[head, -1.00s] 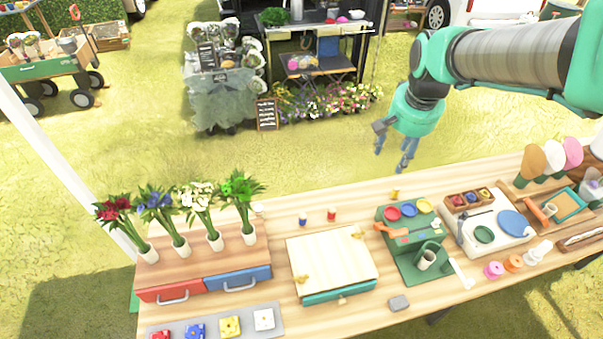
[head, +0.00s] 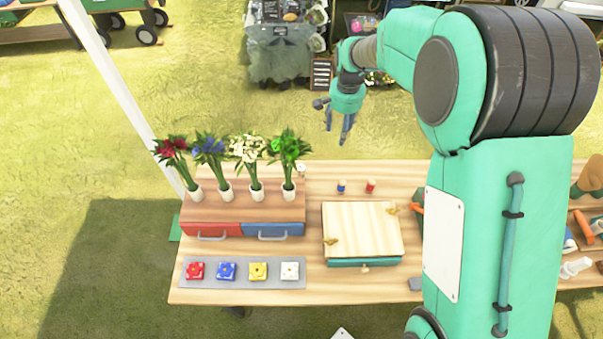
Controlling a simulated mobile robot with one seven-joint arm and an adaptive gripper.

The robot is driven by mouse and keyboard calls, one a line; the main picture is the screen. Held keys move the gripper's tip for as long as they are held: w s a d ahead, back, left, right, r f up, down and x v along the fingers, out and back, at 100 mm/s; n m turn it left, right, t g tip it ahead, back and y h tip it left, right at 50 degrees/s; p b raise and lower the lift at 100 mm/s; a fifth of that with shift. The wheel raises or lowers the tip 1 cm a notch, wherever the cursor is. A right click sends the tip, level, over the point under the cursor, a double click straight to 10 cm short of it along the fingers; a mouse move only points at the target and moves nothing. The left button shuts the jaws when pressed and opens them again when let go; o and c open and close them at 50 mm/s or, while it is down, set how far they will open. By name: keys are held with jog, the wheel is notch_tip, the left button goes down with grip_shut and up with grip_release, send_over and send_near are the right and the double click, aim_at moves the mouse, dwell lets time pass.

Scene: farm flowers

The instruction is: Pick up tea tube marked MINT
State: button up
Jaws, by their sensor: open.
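Two small tubes stand near the back edge of the table, a blue one (head: 341,187) and a red one (head: 370,186). Their markings are too small to read, so I cannot tell which, if either, says MINT. My gripper (head: 337,132) is open and empty, pointing down. In the picture it appears above and slightly left of the blue tube, apart from both tubes. My arm covers much of the table's right part.
A wooden box (head: 362,230) lies in front of the tubes. To the left, several potted flowers stand on a drawer unit (head: 214,229) with red and blue fronts. A grey tray (head: 243,283) holds coloured tiles. Tools lie at the far right.

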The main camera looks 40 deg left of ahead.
jog(key=p, duration=0.1)
send_over(301, 168)
notch_tip(301, 168, down, 12)
jog(key=shift+w+a+r+n+g+h, duration=0.1)
jog(key=shift+w+n+g+h, duration=0.1)
jog(key=shift+n+g+h, duration=0.1)
jog(key=shift+f, duration=4.3)
jog(key=shift+f+p, duration=0.5)
jog(key=shift+f, duration=2.1)
jog(key=c, duration=1.2)
